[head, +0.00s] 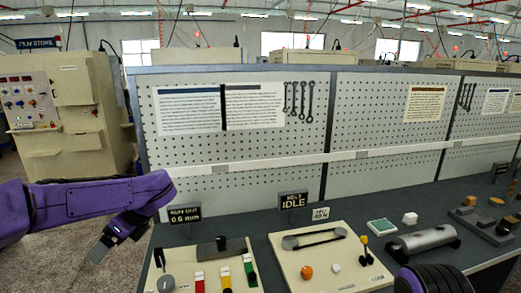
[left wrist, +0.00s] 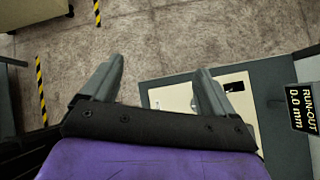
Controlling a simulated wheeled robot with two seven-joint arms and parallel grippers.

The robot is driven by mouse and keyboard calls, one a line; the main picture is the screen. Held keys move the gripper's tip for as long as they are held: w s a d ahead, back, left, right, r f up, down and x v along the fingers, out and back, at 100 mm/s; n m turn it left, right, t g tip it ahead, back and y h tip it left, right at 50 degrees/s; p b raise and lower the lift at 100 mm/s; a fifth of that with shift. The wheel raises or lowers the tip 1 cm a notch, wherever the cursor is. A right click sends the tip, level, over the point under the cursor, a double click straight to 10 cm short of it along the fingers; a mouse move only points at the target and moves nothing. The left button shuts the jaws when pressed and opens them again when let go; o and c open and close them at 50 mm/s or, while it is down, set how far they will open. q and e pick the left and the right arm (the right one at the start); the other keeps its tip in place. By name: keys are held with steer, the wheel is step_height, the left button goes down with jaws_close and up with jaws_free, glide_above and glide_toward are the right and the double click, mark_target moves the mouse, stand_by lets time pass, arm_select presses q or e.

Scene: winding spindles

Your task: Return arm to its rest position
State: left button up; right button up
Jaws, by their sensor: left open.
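My left arm is purple and comes in from the left in the head view. Its gripper (head: 104,246) points down over the floor, just left of the bench's left end, and touches nothing that I can see. In the left wrist view the two grey fingers of the left gripper (left wrist: 160,68) stand wide apart with nothing between them. Bare floor and the corner of a bench panel show beyond them. A dark and purple part of my right arm shows at the bottom right of the head view; its gripper is not visible.
The bench holds a cream panel with coloured switches (head: 183,272), a cream belt panel (head: 330,262), a grey cylinder (head: 422,239) and a "RUN-OUT 0.0 mm" sign (head: 184,213). A pegboard (head: 240,145) stands behind. A control cabinet (head: 70,115) is at left. Open floor (left wrist: 180,40) lies beneath.

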arm_select(q)
steer(key=s+f+m+t, duration=0.2)
steer(key=f+m, duration=0.6)
steer(key=m, duration=0.1)
steer(key=s+d+f+m+t+y, duration=0.1)
steer(key=s+f+m+t, duration=0.1)
steer(key=f+m, duration=0.6)
steer(key=s+f+m+t, duration=0.3)
steer(key=f+m, duration=0.6)
steer(key=f, duration=0.1)
steer(key=shift+d+m+t+y, duration=0.2)
steer(key=shift+m+t+y, duration=0.1)
steer(key=shift+t+y, duration=0.1)
steer(key=s+d+f+m+g+h, duration=0.25)
steer(key=s+f+m, duration=0.35)
steer(key=s+m, duration=0.5)
steer(key=s+d+f+m+g+h, duration=0.1)
steer(key=s+f+m+h, duration=0.45)
steer(key=s, duration=1.05)
step_height(320, 180, down, 26)
steer(key=m+y+b, duration=0.1)
steer(key=m+b, duration=0.1)
steer(key=b, duration=2.4)
steer(key=shift+w+d+f, duration=0.15)
steer(key=shift+w+f, duration=0.1)
steer(key=shift+w, duration=0.15)
